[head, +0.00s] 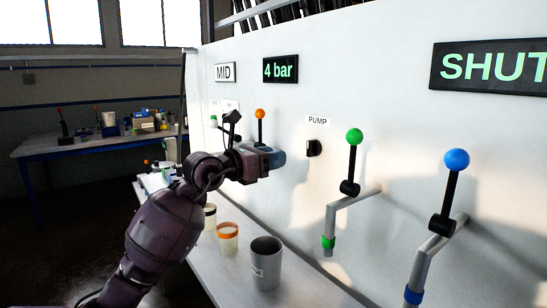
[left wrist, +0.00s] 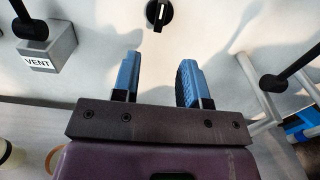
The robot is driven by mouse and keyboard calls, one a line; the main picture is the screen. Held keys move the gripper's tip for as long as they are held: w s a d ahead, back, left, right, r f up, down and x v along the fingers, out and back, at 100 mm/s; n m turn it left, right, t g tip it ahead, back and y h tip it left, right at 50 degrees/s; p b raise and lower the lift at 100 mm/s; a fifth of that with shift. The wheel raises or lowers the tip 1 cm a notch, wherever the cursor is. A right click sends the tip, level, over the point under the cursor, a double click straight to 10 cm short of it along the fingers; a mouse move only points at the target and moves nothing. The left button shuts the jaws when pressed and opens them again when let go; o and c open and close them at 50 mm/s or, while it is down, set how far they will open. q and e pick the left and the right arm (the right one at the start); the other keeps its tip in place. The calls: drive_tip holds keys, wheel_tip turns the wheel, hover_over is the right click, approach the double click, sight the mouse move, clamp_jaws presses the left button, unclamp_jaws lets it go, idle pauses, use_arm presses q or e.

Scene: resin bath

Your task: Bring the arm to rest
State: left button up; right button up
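My left arm reaches in from the lower left in the head view. Its gripper (head: 272,159) is held in front of the white panel, left of the black PUMP knob (head: 314,148). In the left wrist view the two blue fingers of the gripper (left wrist: 158,78) stand well apart with nothing between them. The pump knob (left wrist: 159,13) shows beyond the fingertips there, apart from them. My right gripper is in neither view.
Levers with orange (head: 260,114), green (head: 354,136) and blue (head: 457,160) balls stick out from the panel. A grey metal cup (head: 266,266) and an orange-rimmed cup (head: 228,240) stand on the ledge below. A VENT block (left wrist: 50,48) is left of the fingers.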

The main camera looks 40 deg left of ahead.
use_arm(q)
drive_tip(key=s+d+f+n+t+h, duration=0.4)
drive_tip(key=s+d+f+n+t, duration=0.1)
drive_tip(key=s+n, duration=0.25)
drive_tip(key=s+a+f+n+g+y, duration=0.3)
drive_tip(key=s+f+n+y, duration=0.2)
drive_tip(key=f+n+y, duration=0.65)
drive_tip(key=s+a+f+n+g+y, duration=0.3)
drive_tip(key=s+f+n+y, duration=0.3)
drive_tip(key=n, duration=1)
drive_tip(key=s+d+f+n+g+h, duration=0.25)
drive_tip(key=s+f+g, duration=0.45)
drive_tip(key=f, duration=0.4)
drive_tip(key=s+d+f+n+g+h, duration=0.2)
drive_tip(key=s+d+f+g+h, duration=0.2)
drive_tip(key=s+d+f+g, duration=0.45)
drive_tip(key=w+f+t+h, duration=0.1)
drive_tip(key=w+f+t, duration=0.3)
drive_tip(key=f+t, duration=0.5)
drive_tip(key=shift+w+d+m+t, duration=0.4)
drive_tip(key=shift+d+m+t, duration=0.05)
drive_tip(key=shift+t, duration=0.5)
